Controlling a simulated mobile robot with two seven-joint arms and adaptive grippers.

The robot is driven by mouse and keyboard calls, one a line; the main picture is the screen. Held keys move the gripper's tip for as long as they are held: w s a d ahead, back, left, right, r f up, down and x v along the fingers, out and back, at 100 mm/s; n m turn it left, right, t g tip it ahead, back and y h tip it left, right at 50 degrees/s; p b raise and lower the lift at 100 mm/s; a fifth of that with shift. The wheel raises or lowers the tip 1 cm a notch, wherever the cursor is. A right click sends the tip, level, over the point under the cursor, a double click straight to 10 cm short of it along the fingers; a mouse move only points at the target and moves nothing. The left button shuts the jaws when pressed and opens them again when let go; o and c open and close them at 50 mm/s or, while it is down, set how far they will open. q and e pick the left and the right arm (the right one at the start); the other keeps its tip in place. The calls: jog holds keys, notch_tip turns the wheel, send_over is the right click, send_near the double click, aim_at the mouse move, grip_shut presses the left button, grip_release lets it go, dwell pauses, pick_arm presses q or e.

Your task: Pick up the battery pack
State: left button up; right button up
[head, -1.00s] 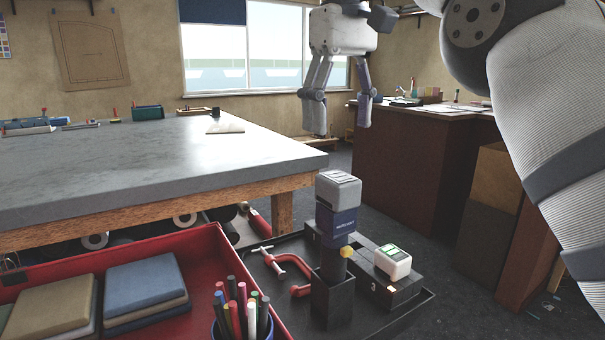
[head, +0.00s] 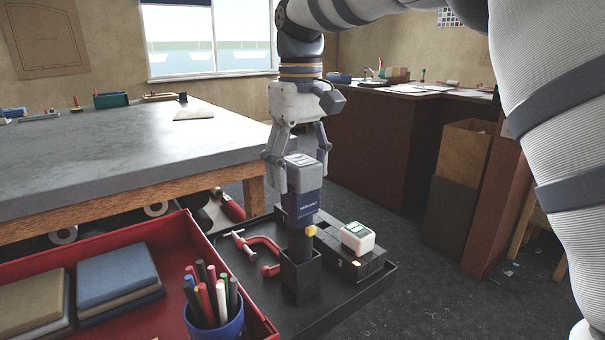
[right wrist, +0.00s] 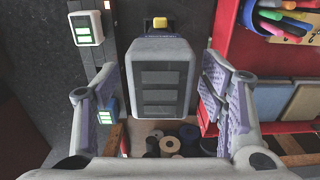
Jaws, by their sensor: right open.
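A blue battery pack with a grey top (head: 304,190) sits high on a dark upright shaft above a black square holder (head: 301,280). In the right wrist view its grey top with three dark bars (right wrist: 160,85) lies between the fingers. My right gripper (head: 298,172) is open, pointing down, with one finger on each side of the pack's upper part. Gaps show between both fingers and the pack in the right wrist view. A smaller white pack with green bars (head: 358,237) sits on a black box beside the holder. My left gripper is out of view.
A black tray (head: 377,291) carries the holder, the black box and a red clamp (head: 262,243). A grey-topped workbench (head: 120,160) stands behind.

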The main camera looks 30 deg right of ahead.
jog(key=shift+f, duration=0.1)
jog(key=c, duration=1.2)
jog(key=shift+c, duration=0.2)
jog(key=shift+w+r, duration=0.1)
jog(key=shift+r, duration=0.3)
jog(key=s+a+r, duration=0.6)
jog(key=a+r, duration=0.6)
jog(key=shift+s+a+r, duration=0.15)
jog(key=shift+s+a, duration=0.05)
jog(key=shift+a, duration=0.1)
